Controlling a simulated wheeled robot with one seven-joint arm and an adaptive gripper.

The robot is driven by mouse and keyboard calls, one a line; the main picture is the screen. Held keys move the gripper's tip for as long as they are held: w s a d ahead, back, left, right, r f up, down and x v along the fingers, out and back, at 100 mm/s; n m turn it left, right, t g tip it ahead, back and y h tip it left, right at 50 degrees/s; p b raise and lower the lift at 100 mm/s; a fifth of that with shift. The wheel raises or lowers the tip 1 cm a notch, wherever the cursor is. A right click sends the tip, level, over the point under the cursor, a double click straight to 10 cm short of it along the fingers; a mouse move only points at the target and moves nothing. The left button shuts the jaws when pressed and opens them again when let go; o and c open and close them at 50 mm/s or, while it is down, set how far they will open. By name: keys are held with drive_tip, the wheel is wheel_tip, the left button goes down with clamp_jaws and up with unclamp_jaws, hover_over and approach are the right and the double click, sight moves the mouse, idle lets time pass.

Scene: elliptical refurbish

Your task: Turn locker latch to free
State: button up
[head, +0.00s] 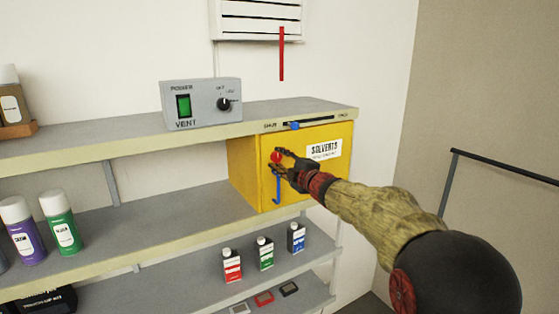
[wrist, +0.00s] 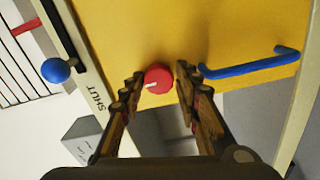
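The yellow solvents locker (head: 243,165) sits under the upper shelf at its right end. Its latch is a round red knob (head: 276,156) on the front, which also shows in the wrist view (wrist: 158,78) with a pale mark on its left part. A blue bar handle (head: 277,187) is below the knob; in the wrist view it lies to the right (wrist: 250,67). My gripper (head: 283,162) is at the locker front. In the wrist view its fingers (wrist: 160,82) are apart, one on each side of the knob, with gaps visible. No firm contact shows.
A blue slider (head: 294,126) sits on the shelf edge above the locker, near the word SHUT in the wrist view. A grey vent box (head: 201,102) stands on the top shelf. Small bottles (head: 265,253) stand below. A red strip (head: 281,53) hangs by the wall vent.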

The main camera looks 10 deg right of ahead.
drive_tip(key=o, duration=0.3)
drive_tip(key=shift+o, duration=0.2)
drive_tip(key=shift+s, duration=0.1)
drive_tip(key=v, duration=1.1)
drive_tip(key=shift+s, duration=0.35)
drive_tip(key=shift+d+r, duration=0.1)
drive_tip(key=shift+d, duration=0.05)
